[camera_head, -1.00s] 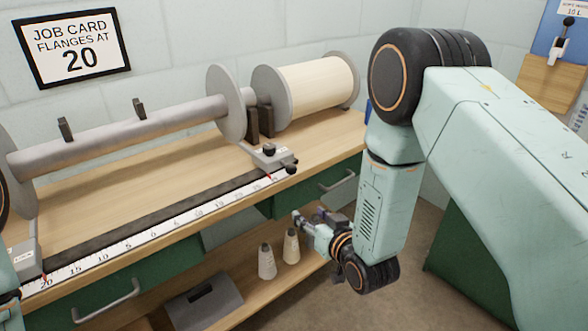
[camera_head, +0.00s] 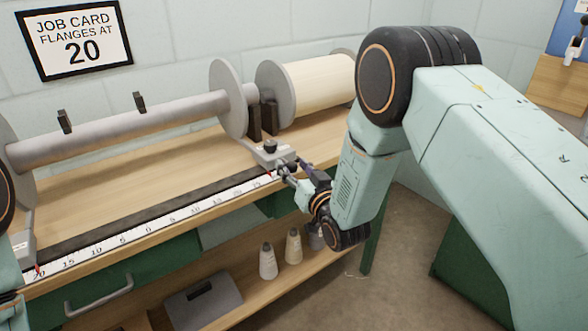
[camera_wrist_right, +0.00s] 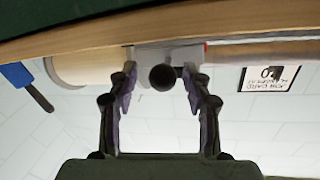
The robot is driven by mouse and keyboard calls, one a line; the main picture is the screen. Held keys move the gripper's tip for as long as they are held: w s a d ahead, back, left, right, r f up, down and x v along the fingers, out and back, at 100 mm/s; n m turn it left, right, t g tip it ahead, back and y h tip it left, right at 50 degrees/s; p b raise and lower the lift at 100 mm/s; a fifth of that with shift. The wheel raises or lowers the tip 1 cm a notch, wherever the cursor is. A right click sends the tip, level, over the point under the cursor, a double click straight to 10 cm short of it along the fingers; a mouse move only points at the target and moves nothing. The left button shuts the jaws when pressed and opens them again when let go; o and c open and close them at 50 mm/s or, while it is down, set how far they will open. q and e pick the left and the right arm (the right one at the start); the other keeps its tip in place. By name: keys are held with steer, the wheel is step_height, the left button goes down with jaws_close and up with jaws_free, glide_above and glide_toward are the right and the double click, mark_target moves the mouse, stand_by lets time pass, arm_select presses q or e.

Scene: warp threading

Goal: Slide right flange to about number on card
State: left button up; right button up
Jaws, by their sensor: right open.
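The job card (camera_head: 78,40) on the wall reads "FLANGES AT 20". The right flange (camera_head: 226,98) is a grey disc on the beam's bar. Its grey carriage (camera_head: 268,157) has a dark knob on top, and its red pointer is near 25 at the right of the white scale (camera_head: 150,228). My right gripper (camera_head: 284,170) is at the carriage's front. In the right wrist view, its open fingers (camera_wrist_right: 160,85) stand either side of a dark round knob (camera_wrist_right: 162,77); contact is unclear. The left carriage (camera_head: 22,250) has its red pointer near 20.
A cream warp roll (camera_head: 318,92) lies behind the carriage at the right. Cones of yarn (camera_head: 268,262) and a grey case (camera_head: 203,302) sit on the lower shelf. The bench top (camera_head: 130,185) between the carriages is clear. Part of my left arm shows at the left edge.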

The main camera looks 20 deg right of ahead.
steer(key=shift+w+a+r, duration=0.1)
steer(key=shift+w+a, duration=0.25)
steer(key=shift+w, duration=0.05)
steer(key=shift+d, duration=0.1)
steer(key=shift+d, duration=0.1)
steer(key=c, duration=0.5)
jaws_close()
